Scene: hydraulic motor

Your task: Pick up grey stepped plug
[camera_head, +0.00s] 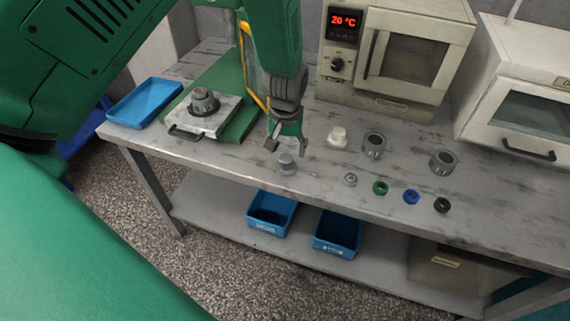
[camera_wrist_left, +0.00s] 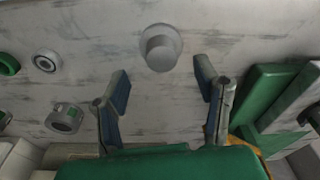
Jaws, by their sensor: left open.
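The grey stepped plug (camera_head: 287,164) stands on the workbench near its front edge. In the left wrist view the plug (camera_wrist_left: 160,48) lies ahead of the fingertips, centred between them, and nothing touches it. My left gripper (camera_head: 288,147) comes down from above, just behind and over the plug. Its two fingers are spread apart and empty, as the left wrist view (camera_wrist_left: 162,82) also shows. My right gripper is in neither view.
Right of the plug are a white stepped part (camera_head: 338,137), two grey cylinders (camera_head: 374,145) and several small rings (camera_head: 380,188). A press plate (camera_head: 203,122) and blue tray (camera_head: 146,102) stand left. An oven (camera_head: 395,55) stands behind. Blue bins (camera_head: 272,213) sit on the lower shelf.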

